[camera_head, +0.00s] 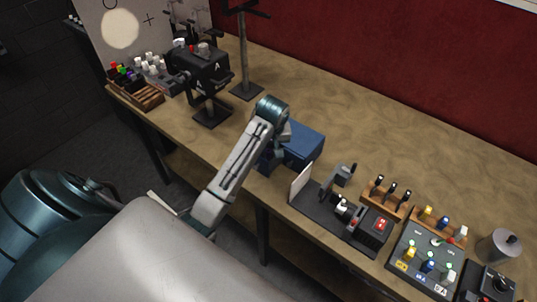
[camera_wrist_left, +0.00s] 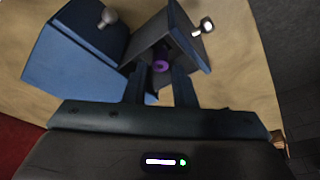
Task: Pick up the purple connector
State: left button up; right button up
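The purple connector (camera_wrist_left: 161,66) shows in the left wrist view as a small purple ring inside an open dark compartment (camera_wrist_left: 197,48), which has a pale knob on its front. This looks like a pulled-out drawer of the blue box (camera_wrist_left: 75,50). In the head view the blue box (camera_head: 304,142) stands on the table, and the connector is hidden there. My left gripper (camera_wrist_left: 160,75) is open at the compartment, with its two fingers on either side of the connector. I cannot tell whether they touch it. My right gripper is in neither view.
A black machine marked A (camera_head: 198,68) and a wooden rack (camera_head: 138,95) with small coloured parts stand at the far left. A dark tray with a fixture (camera_head: 345,212) and a button panel (camera_head: 425,255) are at the right. The table behind the blue box is clear.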

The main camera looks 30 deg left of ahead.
aim_at(269, 151)
pick_arm(q)
jog(key=p+x, duration=0.1)
jog(key=x, duration=0.1)
jog(key=p+x, duration=0.2)
jog(key=x, duration=0.1)
jog(key=shift+w+a+f, duration=0.1)
jog(key=shift+w+a, duration=0.15)
jog(key=shift+f, duration=0.25)
grip_shut()
